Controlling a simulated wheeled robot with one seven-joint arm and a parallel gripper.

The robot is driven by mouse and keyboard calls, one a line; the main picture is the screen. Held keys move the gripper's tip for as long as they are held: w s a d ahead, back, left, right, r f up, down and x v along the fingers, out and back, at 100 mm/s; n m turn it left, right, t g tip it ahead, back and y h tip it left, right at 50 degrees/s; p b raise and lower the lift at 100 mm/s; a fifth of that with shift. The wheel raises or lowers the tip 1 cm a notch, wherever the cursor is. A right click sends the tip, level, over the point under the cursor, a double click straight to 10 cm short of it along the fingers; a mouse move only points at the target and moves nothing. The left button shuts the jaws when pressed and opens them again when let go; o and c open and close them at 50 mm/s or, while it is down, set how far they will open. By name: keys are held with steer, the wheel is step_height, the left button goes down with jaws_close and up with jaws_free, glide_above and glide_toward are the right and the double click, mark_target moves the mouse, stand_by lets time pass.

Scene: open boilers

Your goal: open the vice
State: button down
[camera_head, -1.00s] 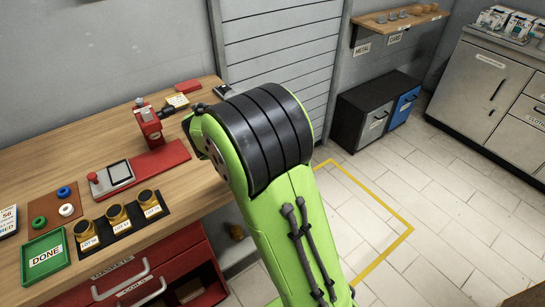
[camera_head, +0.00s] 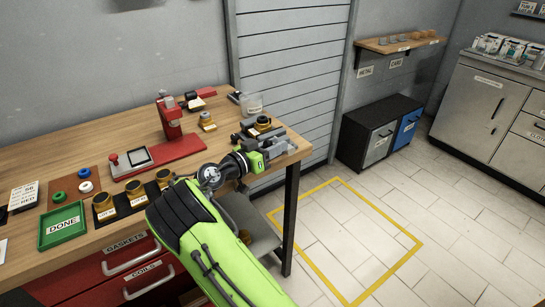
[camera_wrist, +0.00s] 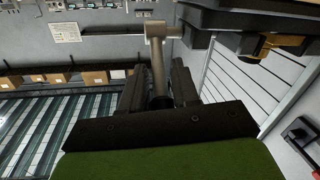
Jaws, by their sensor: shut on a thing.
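The grey vice (camera_head: 280,146) is fixed at the right end of the wooden workbench. A dark and brass round part (camera_head: 263,123) sits at its jaws; I cannot tell how tightly it is held. My gripper (camera_head: 262,158) is at the vice's front, by the bench edge. In the wrist view the vice body (camera_wrist: 225,18) is dark at the top right, with a bit of brass showing below it. The T-shaped vice handle (camera_wrist: 158,60) runs down between my gripper's fingers (camera_wrist: 158,90), which are shut on it. Its crossbar lies beyond the fingertips.
The workbench (camera_head: 60,150) carries a red press (camera_head: 170,117), a green DONE tray (camera_head: 62,226) and several brass parts on a black strip (camera_head: 134,200). A clear bin (camera_head: 251,103) stands behind the vice. The floor inside the yellow outline (camera_head: 345,235) is free.

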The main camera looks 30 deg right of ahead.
steer(key=shift+a+f+h+b, duration=0.1)
steer(key=shift+f+h+b, duration=0.05)
steer(key=shift+h+b, duration=0.4)
steer(key=c, duration=1.1)
jaws_free()
steer(key=shift+f, duration=0.1)
steer(key=s+a+p, duration=0.2)
steer(key=a, duration=1.3)
steer(key=shift+s+a+f, duration=0.25)
steer(key=shift+s+f, duration=0.05)
steer(key=shift+f, duration=0.05)
